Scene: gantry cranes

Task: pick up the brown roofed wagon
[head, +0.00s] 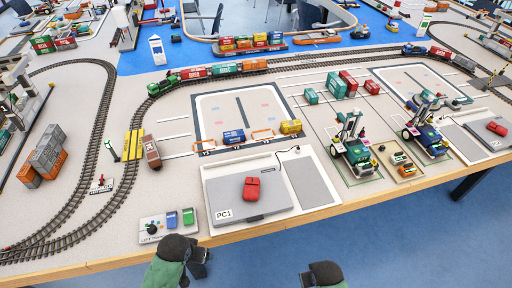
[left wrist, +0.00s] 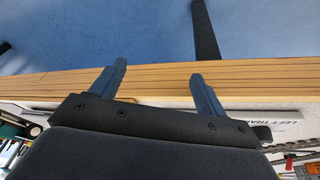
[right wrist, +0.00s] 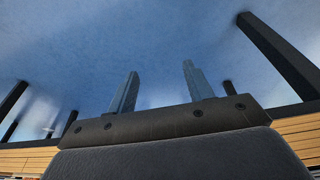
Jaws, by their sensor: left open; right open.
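The brown roofed wagon (head: 151,152) stands on the table in the head view, left of centre, just right of the yellow striped plates and the curved track. Its long side runs roughly from front to back. My left gripper (head: 199,264) is at the table's front edge, nearer to me and right of the wagon, well apart from it. In the left wrist view the left gripper (left wrist: 158,80) is open and empty, with the table edge behind it. My right gripper (head: 308,280) is low in front of the table. The right wrist view shows it (right wrist: 160,75) open and empty over blue floor.
A control box (head: 167,226) with blue and green blocks stands between the wagon and the table edge. A grey PC1 panel (head: 225,207) with a red block lies to its right. Yellow plates (head: 133,145) and a signal post (head: 111,150) stand left of the wagon.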

